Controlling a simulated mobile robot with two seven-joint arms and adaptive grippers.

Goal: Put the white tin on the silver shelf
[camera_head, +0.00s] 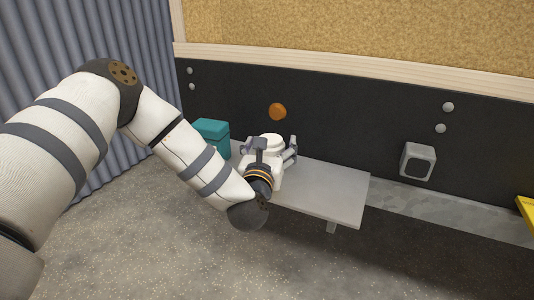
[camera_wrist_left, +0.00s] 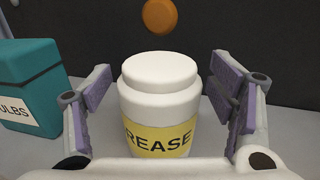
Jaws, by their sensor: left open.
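The white tin (camera_wrist_left: 160,85) has a yellow label reading "REASE" and stands upright in the left wrist view. Its lid (camera_head: 271,140) shows in the head view, with most of its body hidden behind my wrist. My left gripper (camera_head: 270,149) is open, with one finger on each side of the tin. In the left wrist view gaps show between the tin and both fingers. The silver shelf (camera_head: 325,190) is a flat grey plate along the dark wall panel, and the tin appears to stand at its left part. My right gripper is not in view.
A teal box (camera_head: 212,135) labelled "ULBS" (camera_wrist_left: 30,85) stands just left of the tin. An orange disc (camera_head: 277,112) is on the dark panel behind. A grey square fixture (camera_head: 418,161) is at the right. The shelf's right part is bare.

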